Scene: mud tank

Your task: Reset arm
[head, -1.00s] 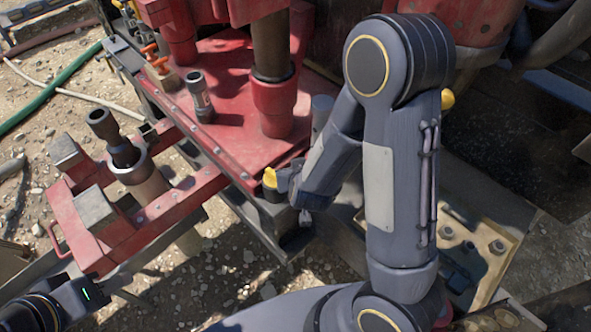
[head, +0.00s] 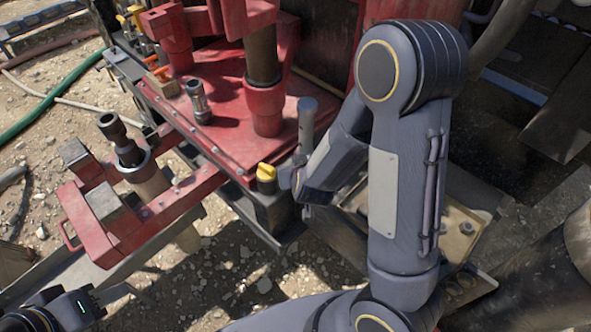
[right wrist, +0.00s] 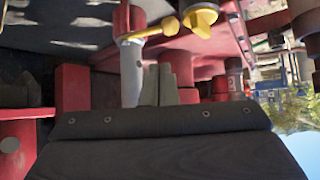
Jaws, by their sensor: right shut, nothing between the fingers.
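My right arm fills the middle and right of the head view, bent at a large dark elbow joint. Its gripper is hidden in that view. In the right wrist view my right gripper (right wrist: 158,86) has its two grey fingers together with nothing between them. Red parts and a grey post (right wrist: 131,72) show behind it, and I cannot tell whether they touch. My left gripper (head: 112,293) is at the lower left edge of the head view, low beside the red frame. Its fingertips are small and dim, so its opening is unclear.
A red frame (head: 185,198) holding a dark pipe stub (head: 128,150) stands left. A red platform (head: 225,125) carries a small cylinder (head: 199,103) and thick posts. A yellow cap (head: 266,172) is close to my right arm. Gravelly ground (head: 45,155) shows at left.

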